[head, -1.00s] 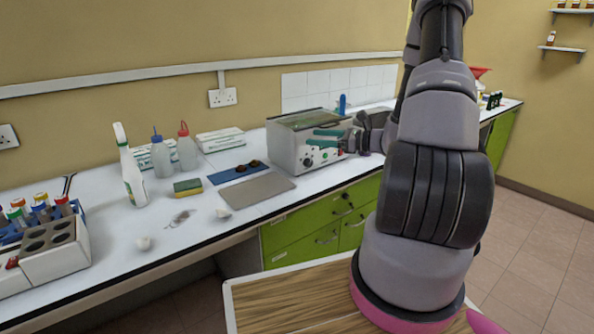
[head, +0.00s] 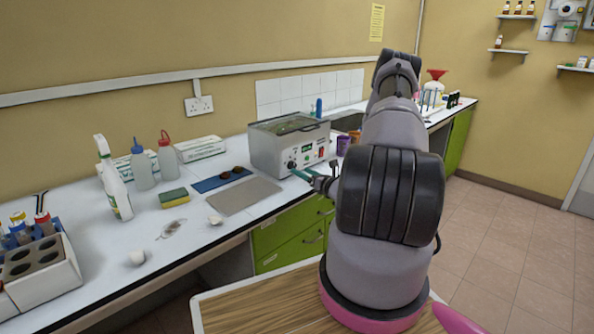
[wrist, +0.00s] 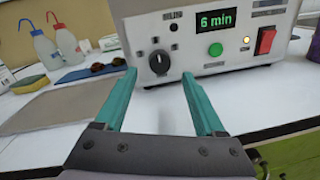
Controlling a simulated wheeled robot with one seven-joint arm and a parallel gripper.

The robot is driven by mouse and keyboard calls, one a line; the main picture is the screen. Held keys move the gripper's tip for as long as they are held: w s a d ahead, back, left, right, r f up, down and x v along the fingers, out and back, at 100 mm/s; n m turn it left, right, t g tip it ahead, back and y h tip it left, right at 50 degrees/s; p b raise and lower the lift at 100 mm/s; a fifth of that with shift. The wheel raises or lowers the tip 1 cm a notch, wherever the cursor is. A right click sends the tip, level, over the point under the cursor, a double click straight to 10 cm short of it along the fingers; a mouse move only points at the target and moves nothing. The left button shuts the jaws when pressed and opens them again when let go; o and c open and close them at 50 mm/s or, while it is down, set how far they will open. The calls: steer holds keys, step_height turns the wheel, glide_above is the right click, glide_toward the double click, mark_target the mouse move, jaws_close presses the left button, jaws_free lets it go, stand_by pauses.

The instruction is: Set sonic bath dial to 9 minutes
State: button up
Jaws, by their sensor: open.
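The sonic bath (head: 278,150) is a grey metal box on the white bench. It also shows in the wrist view, where its display (wrist: 216,22) reads "6 min". Its black dial (wrist: 159,62) sits at the lower left of the front panel, with a green button (wrist: 215,49) and a red switch (wrist: 265,41) to the right. My gripper (wrist: 158,78) is open and empty, its two teal fingers pointing at the panel on either side of the dial in that view. I cannot tell how far the tips are from the dial. In the head view the gripper (head: 302,175) is near the bath's front.
A grey mat (head: 243,196), a blue mat with dark goggles (head: 222,180) and a sponge (head: 174,198) lie left of the bath. Wash bottles (head: 167,158) and a spray bottle (head: 113,180) stand farther left.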

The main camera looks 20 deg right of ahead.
mark_target(292, 166)
steer(key=shift+x, duration=1.85)
jaws_close()
steer(key=shift+m, duration=0.3)
steer(key=m, duration=0.5)
steer(key=shift+r, duration=0.1)
steer(key=m+g, duration=0.1)
steer(key=m, duration=0.4)
steer(key=shift+m, duration=0.3)
steer(key=shift+d, duration=0.1)
